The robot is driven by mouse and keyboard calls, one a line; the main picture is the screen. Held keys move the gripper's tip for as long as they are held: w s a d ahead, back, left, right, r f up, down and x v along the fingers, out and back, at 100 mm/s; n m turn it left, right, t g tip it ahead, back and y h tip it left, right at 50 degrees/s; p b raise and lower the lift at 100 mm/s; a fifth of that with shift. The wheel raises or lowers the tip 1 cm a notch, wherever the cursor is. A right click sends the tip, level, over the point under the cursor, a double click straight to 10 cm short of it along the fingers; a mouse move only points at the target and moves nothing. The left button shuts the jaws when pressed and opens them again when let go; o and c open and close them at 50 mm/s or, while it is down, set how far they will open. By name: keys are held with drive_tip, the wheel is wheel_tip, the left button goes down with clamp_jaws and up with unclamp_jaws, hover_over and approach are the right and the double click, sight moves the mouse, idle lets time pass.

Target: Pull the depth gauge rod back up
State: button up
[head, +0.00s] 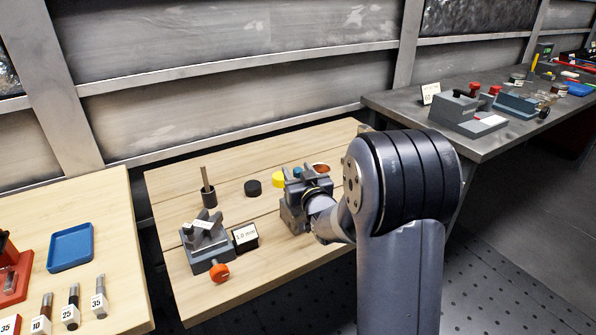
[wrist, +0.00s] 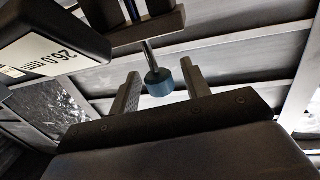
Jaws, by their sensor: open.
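The depth gauge rod (wrist: 149,55) is a thin metal rod with a blue round knob (wrist: 159,81) at its end. In the wrist view it runs from a dark crossbar (wrist: 134,29) on the gauge. A black readout (wrist: 55,45) beside it shows 26.0 mm. My gripper (wrist: 162,85) is open, with one finger on each side of the knob and visible gaps between. In the head view my gripper (head: 300,174) is over the right part of the wooden table, where it hides most of the gauge.
A grey clamp fixture (head: 205,245) with an orange knob and a 1.0 mm readout (head: 245,237) stands to the left. A dark holder with an upright rod (head: 208,192), a black cap (head: 253,188) and a yellow cap (head: 278,180) are behind.

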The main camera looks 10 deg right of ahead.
drive_tip(key=shift+c, duration=0.2)
clamp_jaws()
idle(0.3)
drive_tip(key=shift+r, duration=0.1)
